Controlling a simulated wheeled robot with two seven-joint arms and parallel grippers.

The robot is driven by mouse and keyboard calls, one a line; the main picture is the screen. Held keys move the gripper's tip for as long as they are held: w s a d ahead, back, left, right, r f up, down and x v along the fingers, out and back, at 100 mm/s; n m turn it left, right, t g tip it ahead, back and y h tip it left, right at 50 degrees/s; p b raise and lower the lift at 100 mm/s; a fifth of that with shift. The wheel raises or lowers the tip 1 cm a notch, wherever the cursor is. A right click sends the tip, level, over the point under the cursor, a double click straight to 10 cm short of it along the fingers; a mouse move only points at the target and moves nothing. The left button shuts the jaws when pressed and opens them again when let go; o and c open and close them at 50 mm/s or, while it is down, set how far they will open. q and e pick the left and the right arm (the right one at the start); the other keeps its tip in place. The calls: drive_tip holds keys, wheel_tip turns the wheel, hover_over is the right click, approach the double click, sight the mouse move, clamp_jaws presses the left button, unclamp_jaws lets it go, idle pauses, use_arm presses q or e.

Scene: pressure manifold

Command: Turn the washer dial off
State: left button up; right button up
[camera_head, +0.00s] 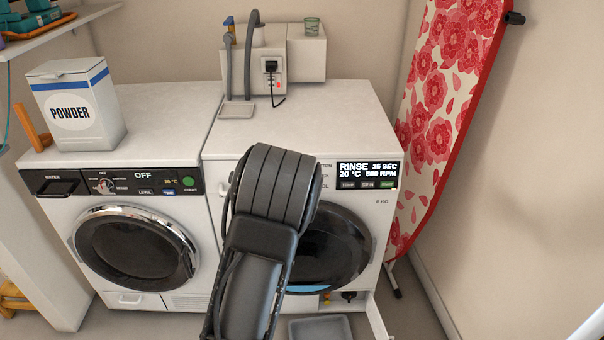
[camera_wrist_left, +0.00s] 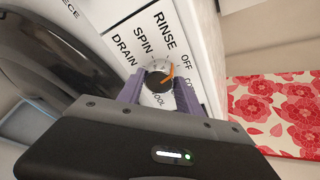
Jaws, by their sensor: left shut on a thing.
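The washer (camera_head: 312,105) is the right-hand white machine. Its lit display (camera_head: 367,175) reads RINSE, 15 SEC, 20 °C, 800 RPM. In the left wrist view its dial (camera_wrist_left: 156,83) is dark with an orange pointer (camera_wrist_left: 168,74). DRAIN, SPIN, RINSE and OFF labels ring it. The pointer tilts up and right, toward the RINSE and OFF side; its exact mark is unclear. My left gripper (camera_wrist_left: 160,79) has its two purple-grey fingers on either side of the dial, shut on it. In the head view my arm hides the dial and gripper. My right gripper is not in view.
A second machine (camera_head: 150,120) on the left displays OFF and carries a POWDER box (camera_head: 77,107). A grey box with a socket and hose (camera_head: 305,55) stands behind the washer. A floral ironing board (camera_head: 440,110) leans at right. A grey tray (camera_head: 320,328) lies below the washer door.

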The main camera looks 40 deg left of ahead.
use_arm(q)
drive_tip(key=shift+d+m+g+p, duration=0.1)
drive_tip(key=shift+m+g+p, duration=0.5)
drive_tip(key=shift+m, duration=0.7)
drive_tip(key=o, duration=1.4)
drive_tip(key=p+v, duration=0.1)
drive_tip(key=v, duration=0.6)
drive_tip(key=shift+s+d, duration=0.25)
drive_tip(key=shift+s, duration=0.05)
